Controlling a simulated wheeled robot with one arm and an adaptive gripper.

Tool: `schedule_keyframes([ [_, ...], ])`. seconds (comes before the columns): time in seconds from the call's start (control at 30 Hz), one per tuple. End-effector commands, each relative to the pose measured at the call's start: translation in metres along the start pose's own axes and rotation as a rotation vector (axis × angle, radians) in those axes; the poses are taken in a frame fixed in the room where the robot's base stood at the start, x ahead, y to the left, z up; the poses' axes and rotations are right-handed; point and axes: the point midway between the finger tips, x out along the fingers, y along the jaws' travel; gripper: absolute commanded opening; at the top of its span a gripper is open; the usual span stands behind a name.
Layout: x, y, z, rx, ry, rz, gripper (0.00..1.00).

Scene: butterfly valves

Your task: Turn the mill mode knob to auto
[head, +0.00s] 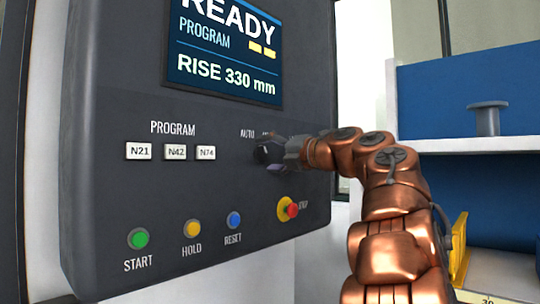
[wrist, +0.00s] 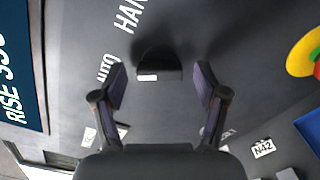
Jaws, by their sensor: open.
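The mill mode knob is a small dark knob (head: 265,153) on the grey control panel, below the AUTO label (head: 247,133). In the wrist view the knob (wrist: 160,70) is black with a short white mark on its lower left edge. The labels AUTO (wrist: 105,67) and HAND (wrist: 130,15) are printed to its left and upper left there. My gripper (head: 280,152) is at the panel, partly hiding the knob and nearby lettering in the head view. In the wrist view my gripper (wrist: 160,82) is open, one finger on each side of the knob, with visible gaps.
Left of the knob are program buttons N21 (head: 139,151), N42 (head: 176,152) and N74 (head: 206,153). Below are green START (head: 138,239), yellow HOLD (head: 193,229), blue RESET (head: 234,220) and a red-and-yellow stop button (head: 288,210). The screen (head: 228,50) is above; shelves stand right.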

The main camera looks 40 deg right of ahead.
Motion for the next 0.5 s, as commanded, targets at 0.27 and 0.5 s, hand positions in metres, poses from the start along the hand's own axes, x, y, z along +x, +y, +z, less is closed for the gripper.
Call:
schedule_keyframes([
  [0.27,-0.026,0.001,0.001,0.000,-0.004,0.000,0.73],
  [0.5,-0.073,0.001,0.001,-0.001,-0.005,0.000,0.73],
])
